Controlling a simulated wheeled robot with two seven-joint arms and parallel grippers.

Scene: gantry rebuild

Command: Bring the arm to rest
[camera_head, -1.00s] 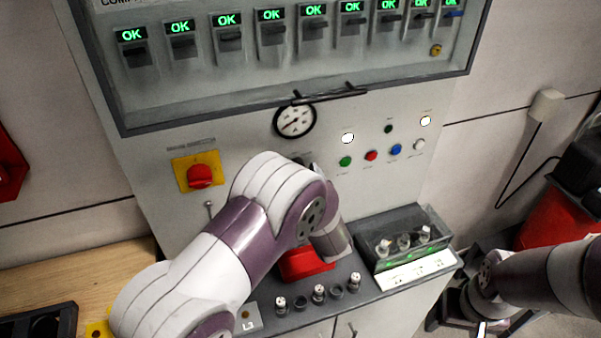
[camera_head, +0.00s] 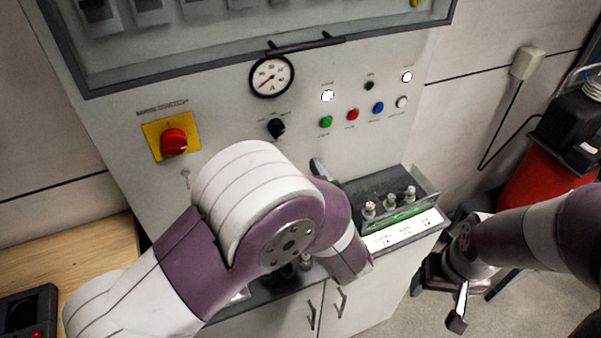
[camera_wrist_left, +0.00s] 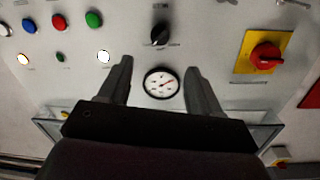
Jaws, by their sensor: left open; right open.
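My left arm (camera_head: 225,215) crosses the lower middle of the head view, in front of the control panel. Its gripper is hidden there behind the arm's own links. In the left wrist view my left gripper (camera_wrist_left: 160,82) is open and empty, its two dark fingers apart in front of the panel. A round gauge (camera_wrist_left: 161,83) shows between the fingers, and the panel appears upside down. My right arm (camera_head: 535,235) comes in from the right. Its gripper (camera_head: 457,308) hangs low over the floor, partly visible, with nothing seen in it.
The panel carries a red switch on a yellow plate (camera_head: 173,141), a gauge (camera_head: 272,76), a black knob (camera_head: 277,128) and several coloured buttons. A clear-sided box (camera_head: 392,207) stands on the ledge close to my left arm. A red bin (camera_head: 548,178) stands at right.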

